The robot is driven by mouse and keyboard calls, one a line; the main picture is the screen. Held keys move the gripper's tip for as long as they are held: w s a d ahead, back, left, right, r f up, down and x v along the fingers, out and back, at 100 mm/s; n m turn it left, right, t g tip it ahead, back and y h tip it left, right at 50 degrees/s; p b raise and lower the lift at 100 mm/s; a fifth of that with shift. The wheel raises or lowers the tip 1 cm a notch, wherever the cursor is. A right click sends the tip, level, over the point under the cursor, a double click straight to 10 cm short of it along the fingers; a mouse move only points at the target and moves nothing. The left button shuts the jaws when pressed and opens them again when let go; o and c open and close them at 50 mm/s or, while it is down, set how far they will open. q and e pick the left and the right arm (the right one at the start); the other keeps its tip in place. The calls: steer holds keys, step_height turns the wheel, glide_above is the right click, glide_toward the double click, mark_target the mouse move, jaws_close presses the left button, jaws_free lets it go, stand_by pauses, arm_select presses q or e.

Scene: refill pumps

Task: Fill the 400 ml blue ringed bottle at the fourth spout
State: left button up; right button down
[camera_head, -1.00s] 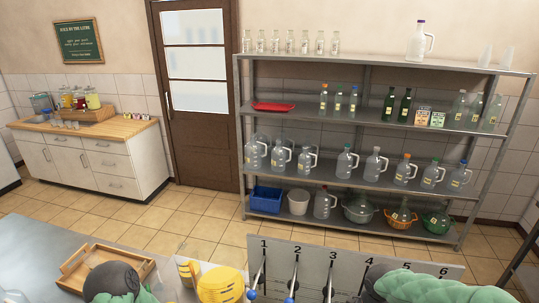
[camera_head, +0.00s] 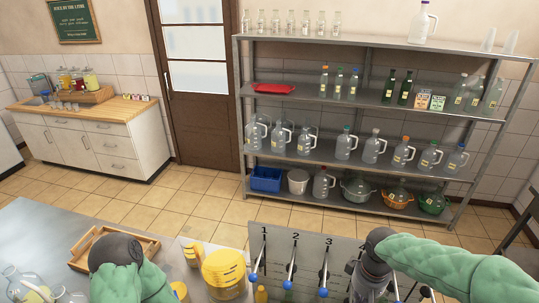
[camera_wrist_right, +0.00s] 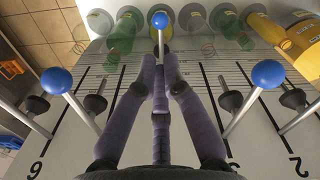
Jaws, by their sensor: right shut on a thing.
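My right gripper (camera_wrist_right: 160,85) is shut on a lever with a blue ball knob (camera_wrist_right: 160,20). The lever stands between two others, on the panel side between the marks 6 and 2, so it appears to be lever 4. In the head view my right gripper (camera_head: 365,285) is a grey shape over the numbered panel (camera_head: 310,240), partly cut off by the frame edge. My left arm's green sleeve shows at the lower left, with its gripper out of sight. I cannot pick out the blue ringed 400 ml bottle or the fourth spout in either view.
Other blue-knobbed levers (camera_wrist_right: 55,80) (camera_wrist_right: 268,73) stand close on both sides of my right gripper. Green, clear and yellow vessels (camera_wrist_right: 125,28) line the far side. In the head view, a yellow container (camera_head: 224,270) and a wooden tray (camera_head: 85,258) stand left; a bottle shelf (camera_head: 400,110) is behind.

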steer(key=shift+r+p, duration=0.75)
steer(key=shift+r, duration=0.65)
steer(key=c, duration=1.2)
jaws_free()
steer(key=shift+f, duration=0.1)
step_height(320, 180, up, 19)
steer(key=p, duration=0.5)
